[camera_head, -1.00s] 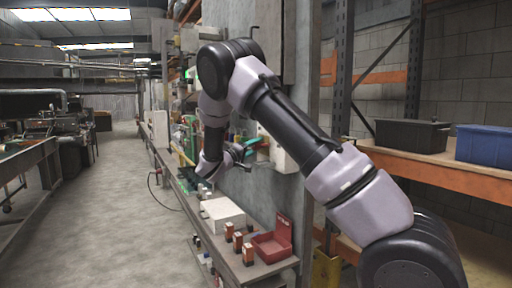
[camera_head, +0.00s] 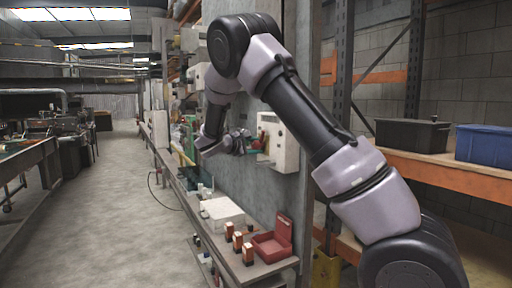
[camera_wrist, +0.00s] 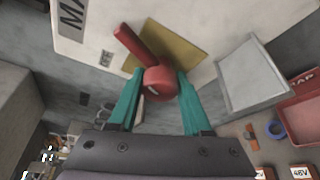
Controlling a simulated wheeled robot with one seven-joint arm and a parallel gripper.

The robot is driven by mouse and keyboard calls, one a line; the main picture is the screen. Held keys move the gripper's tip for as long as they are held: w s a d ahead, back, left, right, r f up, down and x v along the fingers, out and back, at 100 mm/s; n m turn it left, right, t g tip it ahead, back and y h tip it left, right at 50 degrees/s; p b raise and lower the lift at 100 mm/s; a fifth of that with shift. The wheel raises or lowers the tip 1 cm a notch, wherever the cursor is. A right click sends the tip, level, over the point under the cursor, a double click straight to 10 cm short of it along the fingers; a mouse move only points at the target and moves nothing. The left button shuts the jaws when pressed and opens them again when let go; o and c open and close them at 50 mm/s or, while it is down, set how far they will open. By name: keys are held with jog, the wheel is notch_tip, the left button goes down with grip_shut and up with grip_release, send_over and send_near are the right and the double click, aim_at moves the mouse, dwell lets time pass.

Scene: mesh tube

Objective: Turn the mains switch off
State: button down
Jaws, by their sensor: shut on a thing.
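The mains switch (camera_wrist: 160,83) is a red rotary knob with a long red handle on a yellow plate (camera_wrist: 186,48). The handle slants to the upper left in the wrist view. The plate is on a white box (camera_wrist: 98,22) with a partly cut-off label starting "MA". The box is also on the wall in the head view (camera_head: 285,150). My gripper (camera_wrist: 160,74) has teal fingers on either side of the round red knob and is shut on it. In the head view my gripper (camera_head: 246,141) is at the box's left side, and the switch is hard to make out.
A bench (camera_head: 268,268) below holds a white box (camera_head: 222,213), an open red bin (camera_head: 272,244) and several small orange-and-black blocks (camera_head: 238,242). A grey panel (camera_wrist: 252,72) stands right of the switch in the wrist view. The aisle (camera_head: 110,215) at left is clear.

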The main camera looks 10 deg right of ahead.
jog(key=n+g, duration=0.1)
jog(key=n, duration=0.2)
jog(key=shift+n+g, duration=0.3)
jog(key=shift+g, duration=0.1)
dwell(0.5)
jog(key=shift+c, duration=1.7)
grip_release()
jog(key=v, duration=1)
jog(key=shift+s+a+r, duration=0.2)
jog(key=shift+a+r, duration=0.05)
jog(key=shift+a, duration=0.05)
jog(key=shift+a, duration=0.15)
